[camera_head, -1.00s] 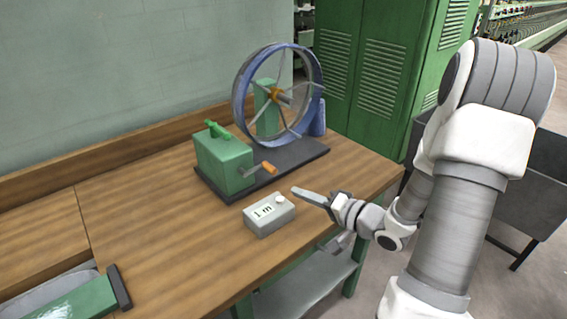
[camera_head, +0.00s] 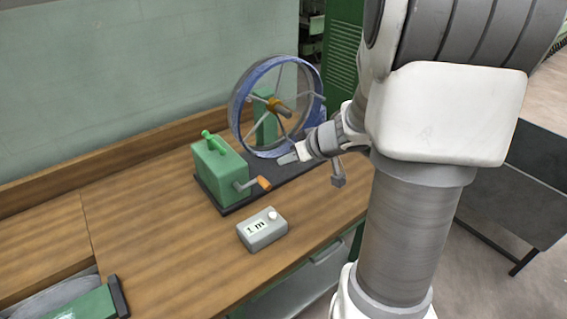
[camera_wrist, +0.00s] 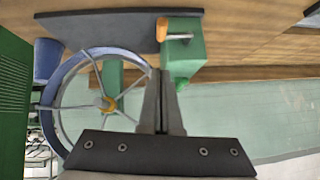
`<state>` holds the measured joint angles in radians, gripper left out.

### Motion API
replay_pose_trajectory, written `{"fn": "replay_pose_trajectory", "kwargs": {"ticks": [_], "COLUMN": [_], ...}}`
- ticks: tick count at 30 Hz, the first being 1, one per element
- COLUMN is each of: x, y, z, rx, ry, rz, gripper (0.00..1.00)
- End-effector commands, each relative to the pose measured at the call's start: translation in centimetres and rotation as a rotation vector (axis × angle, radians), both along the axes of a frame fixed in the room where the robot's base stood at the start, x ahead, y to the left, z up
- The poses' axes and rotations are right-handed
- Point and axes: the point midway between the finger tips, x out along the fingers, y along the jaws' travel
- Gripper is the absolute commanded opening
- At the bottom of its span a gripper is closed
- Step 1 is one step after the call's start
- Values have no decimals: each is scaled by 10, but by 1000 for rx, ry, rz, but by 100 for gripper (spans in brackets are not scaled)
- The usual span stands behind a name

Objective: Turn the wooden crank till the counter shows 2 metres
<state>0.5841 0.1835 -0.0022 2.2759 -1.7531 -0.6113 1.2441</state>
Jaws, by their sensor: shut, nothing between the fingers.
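The wooden crank handle (camera_head: 264,183) is an orange-brown grip on a metal arm at the front of the green gearbox (camera_head: 218,172). It also shows in the wrist view (camera_wrist: 162,29). The grey counter box (camera_head: 262,231) on the bench reads "1 m". The blue spoked wheel (camera_head: 276,104) stands behind on the dark base (camera_head: 240,206). My gripper (camera_head: 287,159) is shut and empty, just right of and behind the crank handle, apart from it. In the wrist view my closed fingers (camera_wrist: 161,98) point toward the gearbox.
The wooden bench top (camera_head: 150,235) is clear left of the gearbox. A raised wooden ledge runs along the wall. A green and grey object (camera_head: 72,302) lies at the front left. A green cabinet (camera_head: 343,62) stands behind the wheel.

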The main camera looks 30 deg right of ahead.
Motion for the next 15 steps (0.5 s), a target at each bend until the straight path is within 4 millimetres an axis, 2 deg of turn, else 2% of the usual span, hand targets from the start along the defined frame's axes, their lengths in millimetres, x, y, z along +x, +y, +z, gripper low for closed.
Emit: {"fn": "replay_pose_trajectory", "kwargs": {"ticks": [1, 10, 15], "x": [7, 52, 51], "y": [3, 19, 21], "z": [-13, -60, -81], "rx": [3, 4, 5], "ry": [1, 1, 1], "rz": [2, 1, -2], "gripper": [0, 0, 0]}}
